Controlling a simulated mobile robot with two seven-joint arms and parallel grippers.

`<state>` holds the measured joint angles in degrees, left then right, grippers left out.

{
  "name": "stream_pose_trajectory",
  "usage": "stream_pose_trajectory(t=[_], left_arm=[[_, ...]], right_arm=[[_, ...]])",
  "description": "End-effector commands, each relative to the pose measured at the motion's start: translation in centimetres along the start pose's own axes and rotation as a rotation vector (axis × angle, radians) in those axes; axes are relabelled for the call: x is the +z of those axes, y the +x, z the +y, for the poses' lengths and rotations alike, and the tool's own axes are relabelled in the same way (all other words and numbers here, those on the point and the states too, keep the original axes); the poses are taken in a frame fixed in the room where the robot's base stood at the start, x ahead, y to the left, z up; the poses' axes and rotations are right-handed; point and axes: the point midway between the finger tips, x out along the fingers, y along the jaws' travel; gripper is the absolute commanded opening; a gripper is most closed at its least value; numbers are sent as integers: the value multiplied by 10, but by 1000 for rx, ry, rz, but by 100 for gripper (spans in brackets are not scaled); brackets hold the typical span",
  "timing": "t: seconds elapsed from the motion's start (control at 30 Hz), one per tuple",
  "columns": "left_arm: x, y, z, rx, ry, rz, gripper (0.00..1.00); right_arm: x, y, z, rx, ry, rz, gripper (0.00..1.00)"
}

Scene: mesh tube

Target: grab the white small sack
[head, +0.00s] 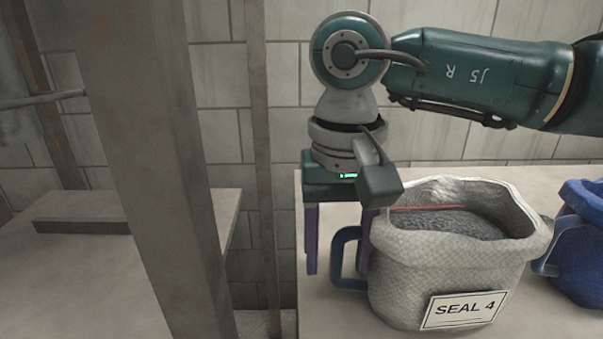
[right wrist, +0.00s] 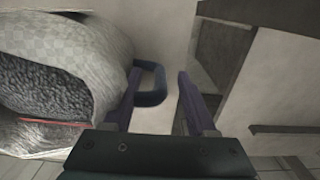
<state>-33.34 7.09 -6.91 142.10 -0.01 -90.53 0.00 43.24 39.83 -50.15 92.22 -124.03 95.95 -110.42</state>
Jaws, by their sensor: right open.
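The white small sack (head: 440,250) stands upright and open on the pale table, with dark grey grains inside and a "SEAL 4" label on its front. A blue loop handle (head: 338,262) sticks out from its left side. My right gripper (head: 337,271) points down beside the sack's left side, open, one finger on each side of the handle's outer bar. In the right wrist view the handle (right wrist: 153,84) lies between the fingers, closer to the finger by the sack (right wrist: 65,50). I cannot tell whether that finger touches it. My left gripper is not in view.
A blue container (head: 583,240) with a handle stands right of the sack, close to it. A grey upright post (head: 160,170) rises at the left in front of another table surface (head: 60,280). A tiled wall is behind.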

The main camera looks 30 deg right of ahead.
Motion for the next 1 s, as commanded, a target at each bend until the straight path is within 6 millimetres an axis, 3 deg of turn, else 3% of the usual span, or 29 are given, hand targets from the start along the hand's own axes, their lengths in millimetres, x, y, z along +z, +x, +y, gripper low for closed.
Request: stream_pose_trajectory(t=[0.07, 0.5, 1.0], left_arm=[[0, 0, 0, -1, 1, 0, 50], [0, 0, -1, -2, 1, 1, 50], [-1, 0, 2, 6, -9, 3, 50]], right_arm=[[0, 0, 0, 0, 0, 0, 51], [0, -1, 0, -1, 0, 0, 1], [0, -1, 0, -1, 0, 0, 0]])
